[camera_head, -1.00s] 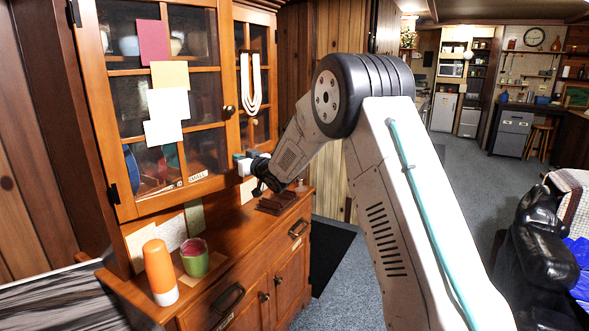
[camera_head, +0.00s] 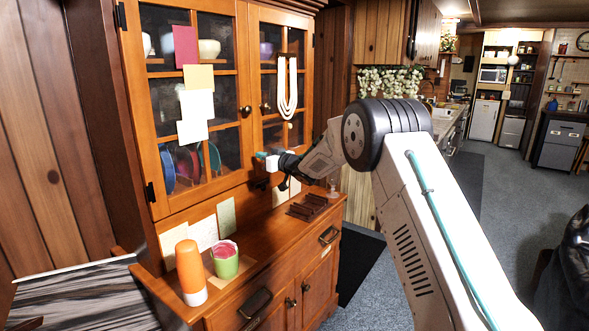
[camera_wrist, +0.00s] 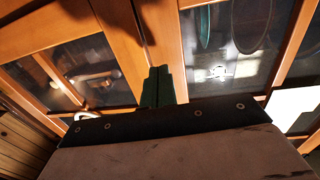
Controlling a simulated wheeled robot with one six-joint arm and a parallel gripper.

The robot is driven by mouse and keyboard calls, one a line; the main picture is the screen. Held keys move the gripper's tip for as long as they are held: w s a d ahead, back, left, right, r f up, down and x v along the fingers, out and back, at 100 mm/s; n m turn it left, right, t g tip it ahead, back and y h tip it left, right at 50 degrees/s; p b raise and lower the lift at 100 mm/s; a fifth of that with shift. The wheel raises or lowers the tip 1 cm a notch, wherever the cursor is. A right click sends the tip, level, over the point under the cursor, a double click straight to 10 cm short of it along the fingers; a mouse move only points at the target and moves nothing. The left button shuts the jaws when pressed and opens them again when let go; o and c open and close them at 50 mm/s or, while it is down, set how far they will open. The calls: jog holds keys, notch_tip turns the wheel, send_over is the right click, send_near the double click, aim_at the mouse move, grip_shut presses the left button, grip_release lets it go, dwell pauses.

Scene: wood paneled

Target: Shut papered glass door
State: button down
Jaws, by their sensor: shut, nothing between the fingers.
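The papered glass door (camera_head: 243,146) is the left door of the upper wooden cabinet, with a red, a yellow and white papers on its panes. It looks close to flush with the right glass door (camera_head: 308,100), which has a white looped cord hanging on it. I cannot tell whether a small gap is left. My gripper (camera_head: 262,156) is shut and empty, near the lower part of the seam between the doors. In the wrist view its green fingers (camera_wrist: 163,85) point at the door frames by the seam. Contact cannot be told.
The cabinet's counter (camera_head: 265,240) below holds an orange bottle (camera_head: 190,270), a green cup (camera_head: 225,262) and a dark rack (camera_head: 307,207). Papers lean at the counter's back. Carpeted floor is open to the right; a black chair (camera_head: 565,265) stands at the right edge.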

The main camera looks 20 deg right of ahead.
jog(key=w+d+v, duration=0.1)
jog(key=v, duration=1.1)
jog(key=s+d+f+m+g+h, duration=0.3)
jog(key=d+f+h, duration=0.4)
jog(key=d+f, duration=0.15)
jog(key=s+d+m+g+h, duration=0.2)
jog(key=s+g+h, duration=0.15)
jog(key=s, duration=0.55)
jog(key=s+a+r+g, duration=0.2)
jog(key=s+a, duration=0.1)
jog(key=s, duration=1.3)
jog(key=s+a+r+g+y, duration=0.1)
jog(key=s+a+r+g, duration=0.2)
jog(key=s, duration=1.4)
jog(key=s+a+r+m+g, duration=0.1)
jog(key=s+a+r+g, duration=0.1)
jog(key=s, duration=1.4)
jog(key=shift+s+a+r, duration=0.3)
jog(key=shift+a+r, duration=0.35)
jog(key=shift+a, duration=0.5)
jog(key=shift+g, duration=0.25)
